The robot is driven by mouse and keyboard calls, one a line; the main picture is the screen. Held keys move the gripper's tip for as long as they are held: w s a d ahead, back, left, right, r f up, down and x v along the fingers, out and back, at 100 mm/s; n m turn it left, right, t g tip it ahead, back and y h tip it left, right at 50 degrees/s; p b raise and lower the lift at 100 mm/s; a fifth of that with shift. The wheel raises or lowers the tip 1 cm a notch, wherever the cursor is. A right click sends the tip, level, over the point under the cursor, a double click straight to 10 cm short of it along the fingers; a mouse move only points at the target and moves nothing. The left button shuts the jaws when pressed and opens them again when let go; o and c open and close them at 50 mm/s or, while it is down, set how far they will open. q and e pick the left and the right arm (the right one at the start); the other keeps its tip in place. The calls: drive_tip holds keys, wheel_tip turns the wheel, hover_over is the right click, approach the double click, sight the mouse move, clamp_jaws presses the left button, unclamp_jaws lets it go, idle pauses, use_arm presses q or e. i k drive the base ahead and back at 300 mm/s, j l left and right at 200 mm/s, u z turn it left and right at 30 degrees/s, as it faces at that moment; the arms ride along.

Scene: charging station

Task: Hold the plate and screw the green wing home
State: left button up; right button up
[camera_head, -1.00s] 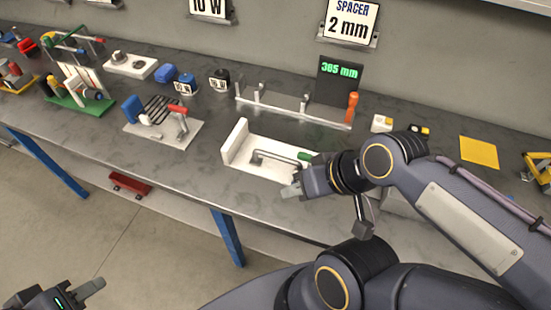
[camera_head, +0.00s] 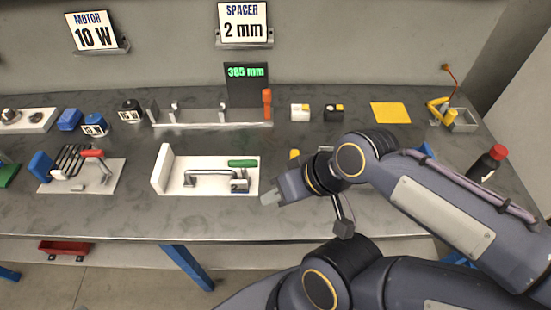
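A white plate fixture (camera_head: 215,183) with an upright wall at its left end lies on the bench. It carries a grey bar handle (camera_head: 210,172) and a green wing (camera_head: 242,163) near its right end, over a small metal block (camera_head: 239,185). My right gripper (camera_head: 270,198) is beside the plate's right end, apart from the green wing; its fingertips look close together and I cannot tell whether they are open. My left gripper is out of view.
A fixture with a red handle (camera_head: 92,153) stands to the left. A yellow pad (camera_head: 390,112) and a black bottle with a red cap (camera_head: 487,163) are at the right.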

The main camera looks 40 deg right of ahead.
sight(243, 164)
drive_tip(key=z, duration=0.95)
